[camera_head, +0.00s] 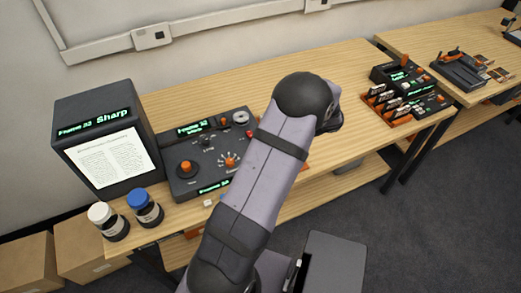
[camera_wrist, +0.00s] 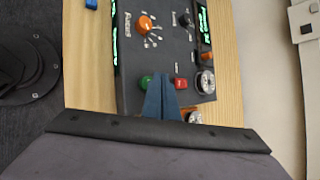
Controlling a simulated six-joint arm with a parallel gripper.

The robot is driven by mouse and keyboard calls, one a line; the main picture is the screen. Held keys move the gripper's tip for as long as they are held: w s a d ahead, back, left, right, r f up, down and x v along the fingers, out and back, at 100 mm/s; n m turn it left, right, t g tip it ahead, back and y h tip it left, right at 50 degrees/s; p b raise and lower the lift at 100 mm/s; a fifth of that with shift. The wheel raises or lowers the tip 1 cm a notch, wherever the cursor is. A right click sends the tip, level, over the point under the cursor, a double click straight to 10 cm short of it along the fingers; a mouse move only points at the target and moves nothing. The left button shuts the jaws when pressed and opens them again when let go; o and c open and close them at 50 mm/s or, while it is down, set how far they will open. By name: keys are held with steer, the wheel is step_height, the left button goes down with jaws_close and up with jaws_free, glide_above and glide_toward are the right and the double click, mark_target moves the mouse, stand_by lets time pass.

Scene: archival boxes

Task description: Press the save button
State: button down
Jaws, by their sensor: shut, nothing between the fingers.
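A dark control panel (camera_head: 212,160) lies on the wooden bench in the head view, partly hidden by my arm. It also fills the middle of the wrist view (camera_wrist: 170,55). In the wrist view a green button (camera_wrist: 147,82) and a red button (camera_wrist: 181,83) sit side by side on it. The labels are too small to read, so I cannot tell which one is save. My gripper (camera_wrist: 161,80) shows there as shut, empty blue fingers, with the tips appearing between the two buttons. I cannot tell whether they touch the panel. The head view hides the fingers behind my arm.
An orange knob (camera_wrist: 145,24) and a round dial (camera_wrist: 205,82) are also on the panel. A screen box (camera_head: 107,143) reading "Sharp" stands left of it. A white-capped jar (camera_head: 108,220) and a blue-capped jar (camera_head: 145,207) stand in front.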

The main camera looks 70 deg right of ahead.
stand_by(0.4)
steer(key=shift+f+b, duration=0.4)
steer(key=shift+f, duration=0.05)
steer(key=shift+f+b, duration=0.3)
steer(key=shift+f, duration=0.15)
stand_by(0.7)
steer(key=shift+r, duration=0.1)
stand_by(0.3)
steer(key=shift+r+p, duration=0.65)
steer(key=shift+r, duration=0.15)
steer(key=shift+r, duration=0.1)
steer(key=shift+r+p, duration=1.8)
steer(key=shift+r, duration=0.65)
stand_by(0.6)
